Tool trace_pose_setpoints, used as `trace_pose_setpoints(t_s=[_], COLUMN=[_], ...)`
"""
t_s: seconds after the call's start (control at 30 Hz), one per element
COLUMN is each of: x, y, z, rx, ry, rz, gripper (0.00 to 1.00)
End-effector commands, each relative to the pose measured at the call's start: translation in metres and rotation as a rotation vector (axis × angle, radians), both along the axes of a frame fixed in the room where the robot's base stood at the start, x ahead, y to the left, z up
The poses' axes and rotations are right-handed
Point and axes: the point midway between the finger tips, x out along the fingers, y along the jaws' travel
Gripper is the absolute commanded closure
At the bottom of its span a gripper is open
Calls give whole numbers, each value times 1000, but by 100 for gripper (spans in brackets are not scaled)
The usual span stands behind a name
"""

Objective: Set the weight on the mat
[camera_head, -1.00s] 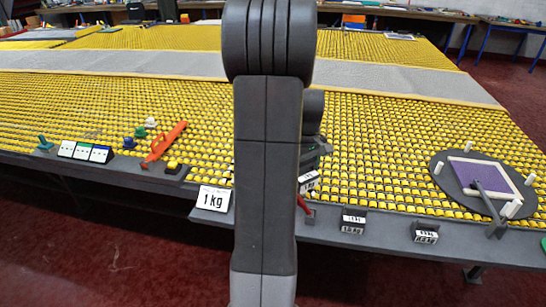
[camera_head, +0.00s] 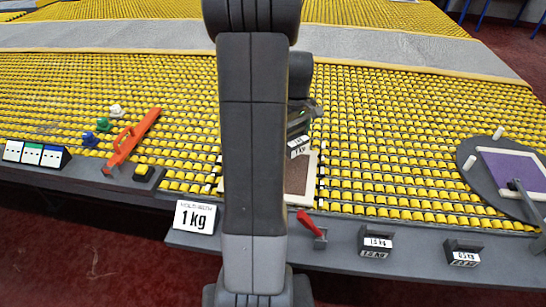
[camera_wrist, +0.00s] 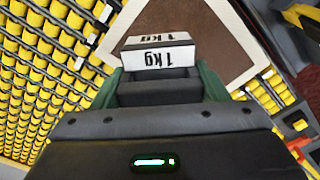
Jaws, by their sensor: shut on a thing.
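My gripper (camera_wrist: 160,88) is shut on a dark weight with a white "1 kg" label (camera_wrist: 158,57). In the head view the weight (camera_head: 299,147) hangs below the dark wrist, just right of my arm. A brown mat with a cream border (camera_head: 308,181) lies on the yellow rollers, partly hidden by my arm. In the wrist view the mat (camera_wrist: 200,30) shows beyond and under the weight. I cannot tell whether the weight touches it.
Two labelled weights (camera_head: 375,242) (camera_head: 463,252) and a red-handled lever (camera_head: 311,229) stand on the front ledge. A purple mat (camera_head: 510,168) lies on a grey disc at right. An orange handle (camera_head: 131,140) and a switch box (camera_head: 36,154) are at left. Rollers between are clear.

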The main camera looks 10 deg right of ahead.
Motion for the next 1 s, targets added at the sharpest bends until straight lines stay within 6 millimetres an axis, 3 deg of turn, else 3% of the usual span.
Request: trace_pose_setpoints(t_s=[0.3, 0.57, 0.83, 1.0], x=[0, 0, 0, 0], y=[0, 0, 0, 0], z=[-48, -65, -95, -97], rx=[0, 0, 0, 0], ry=[4, 2, 1, -1], rz=[0, 0, 0, 0], gripper=[91, 91, 91, 91])
